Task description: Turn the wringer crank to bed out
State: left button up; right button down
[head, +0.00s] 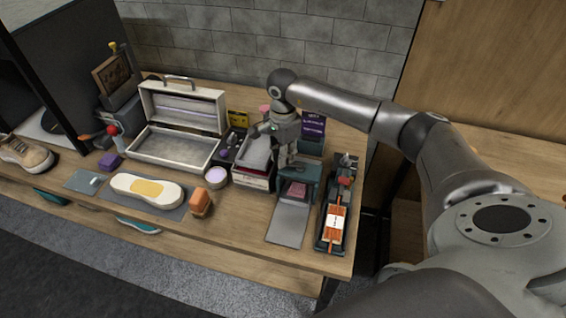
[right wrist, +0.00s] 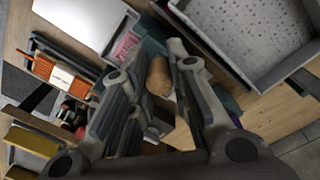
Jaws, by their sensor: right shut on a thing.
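The wringer (head: 299,178) is a teal frame at the right part of the bench, with a pink block (head: 294,191) in it. A flat grey bed (head: 289,222) sticks out of its front toward the bench edge. My right gripper (head: 284,158) reaches down from above at the wringer's left side. In the right wrist view, its fingers are closed around the brown crank knob (right wrist: 160,76). The pink block (right wrist: 125,46) and the pale bed (right wrist: 85,18) lie beyond the fingers there. The rest of the crank is mostly hidden by the gripper. My left gripper is not in view.
A narrow black rack with an orange-wrapped piece (head: 336,222) stands right of the wringer. A grey tray (head: 257,152) and an open case (head: 168,150) are left. A shoe sole (head: 128,187) and an orange block (head: 201,203) lie on the left half.

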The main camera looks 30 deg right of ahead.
jog(key=m+b, duration=0.1)
jog(key=d+m+b, duration=0.1)
jog(key=m, duration=0.1)
jog(key=w+m+b, duration=0.1)
jog(key=shift+w+d+f+m, duration=0.1)
jog(key=shift+d+m, duration=0.2)
jog(key=shift+d, duration=0.1)
jog(key=d+m+b, duration=0.1)
jog(key=d+m, duration=0.1)
jog(key=m, duration=0.2)
jog(key=s+d+m, duration=0.1)
jog(key=m, duration=0.4)
jog(key=d+m+b, duration=0.1)
jog(key=d+m, duration=0.1)
jog(key=m, duration=0.3)
jog(key=shift+s+d+b, duration=0.2)
jog(key=shift+d+b, duration=0.1)
jog(key=shift+m, duration=0.4)
jog(key=c, duration=1.3)
grip_release()
jog(key=shift+s, duration=0.1)
jog(key=shift+r, duration=0.2)
notch_tip(320, 180, up, 12)
jog(key=shift+d+f, duration=0.1)
